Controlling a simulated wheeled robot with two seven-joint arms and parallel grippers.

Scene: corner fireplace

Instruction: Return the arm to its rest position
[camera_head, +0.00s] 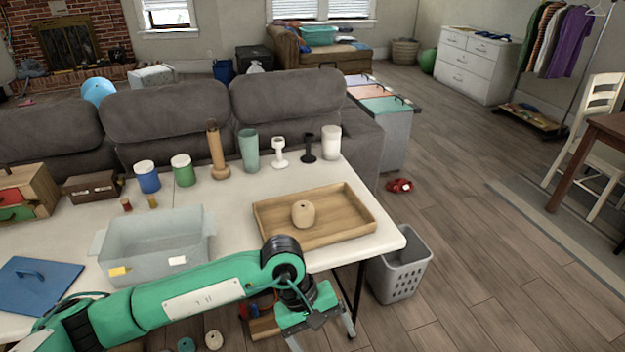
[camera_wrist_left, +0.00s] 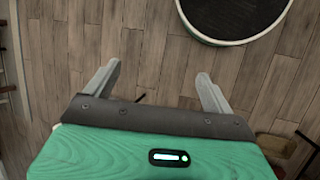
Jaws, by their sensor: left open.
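My left arm comes in from the left across the front of the white table. Its green left gripper (camera_head: 321,334) hangs past the table's front edge, pointing down. In the left wrist view, the two grey fingers (camera_wrist_left: 158,75) stand wide apart with only wooden floor showing between them. The gripper is open and empty. A small round tan object (camera_head: 303,214) sits in a wooden tray (camera_head: 355,231) on the table, behind the gripper and apart from it. My right gripper is in neither view.
The white table (camera_head: 236,196) holds a clear bin (camera_head: 150,243), a blue lid (camera_head: 37,283) and several upright cups and holders along the back. A grey basket (camera_head: 400,270) stands on the floor right of the gripper. Several items lie below the table. Open floor lies farther right.

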